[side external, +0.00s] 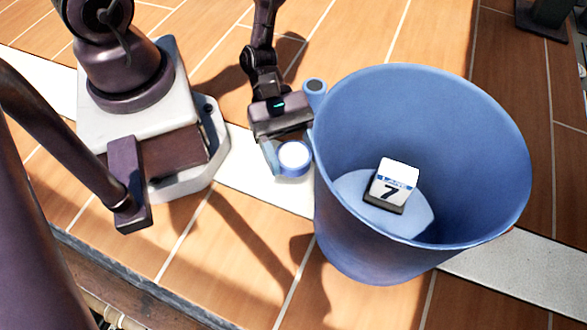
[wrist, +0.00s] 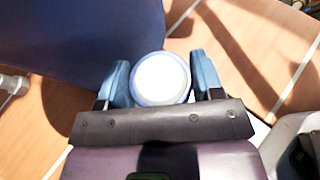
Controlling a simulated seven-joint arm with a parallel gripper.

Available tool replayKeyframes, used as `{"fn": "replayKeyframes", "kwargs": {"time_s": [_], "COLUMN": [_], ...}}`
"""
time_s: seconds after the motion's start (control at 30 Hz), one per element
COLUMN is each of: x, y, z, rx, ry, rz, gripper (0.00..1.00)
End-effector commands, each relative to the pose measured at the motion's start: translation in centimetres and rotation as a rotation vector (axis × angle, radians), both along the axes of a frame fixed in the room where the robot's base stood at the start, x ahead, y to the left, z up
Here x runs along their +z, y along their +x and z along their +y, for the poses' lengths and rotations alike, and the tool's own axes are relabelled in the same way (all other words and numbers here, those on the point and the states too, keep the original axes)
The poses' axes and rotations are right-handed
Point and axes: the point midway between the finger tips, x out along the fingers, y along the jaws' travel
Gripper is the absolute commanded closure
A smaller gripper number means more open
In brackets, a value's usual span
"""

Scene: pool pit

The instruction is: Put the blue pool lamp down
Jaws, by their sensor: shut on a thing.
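The blue pool lamp (side external: 294,156) has a round white face and a blue rim. It also shows in the wrist view (wrist: 161,79), between the two blue fingers. My gripper (side external: 290,160) is shut on the lamp. It holds the lamp just left of the large blue bin in the side view, close to the bin's outer wall. I cannot tell from these frames how high the lamp is above the floor.
The large blue bin (side external: 345,240) stands open to the right, with a white block marked 7 (side external: 396,180) inside. The floor is orange tile (side external: 190,240) with a white strip (side external: 262,178). Tile in front of the bin's left side is clear.

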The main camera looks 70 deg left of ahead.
Motion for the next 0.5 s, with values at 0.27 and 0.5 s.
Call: {"fn": "replayKeyframes", "kwargs": {"time_s": [0.27,0.5], "x": [-2.9,-5.0], "y": [0.0,0.1], "z": [0.0,0.0], "rx": [0.001,0.002], "ry": [0.000,0.000], "rz": [0.003,-0.001], "gripper": [0.64,0.64]}}
